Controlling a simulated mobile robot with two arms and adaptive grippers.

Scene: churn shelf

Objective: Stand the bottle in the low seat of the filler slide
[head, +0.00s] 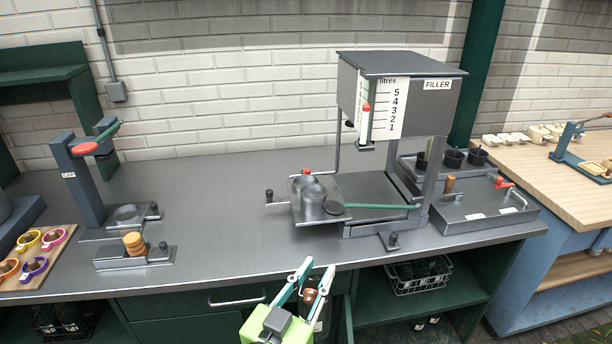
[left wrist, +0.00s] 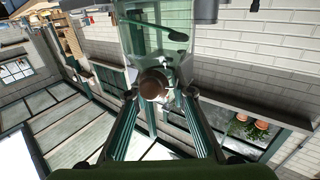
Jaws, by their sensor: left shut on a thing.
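My left gripper (head: 314,284) is in front of the counter's front edge in the head view. It is shut on the bottle (left wrist: 160,35), which is clear greenish glass with a brown stopper (left wrist: 153,85). In the head view the brown top shows between the fingers and a pale label (head: 318,326) below; the rest is hard to see. The filler (head: 405,95) stands on the counter. Its slide (head: 300,217) carries grey round cup-like seats (head: 312,200) on the left; I cannot tell which is low. The seats look empty. My right gripper is not in view.
A green-handled lever (head: 385,206) with a dark disc reaches across the slide. A capping stand (head: 85,185) is at the left, a grey box with levers (head: 485,208) at the right. A wire crate (head: 420,280) sits below.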

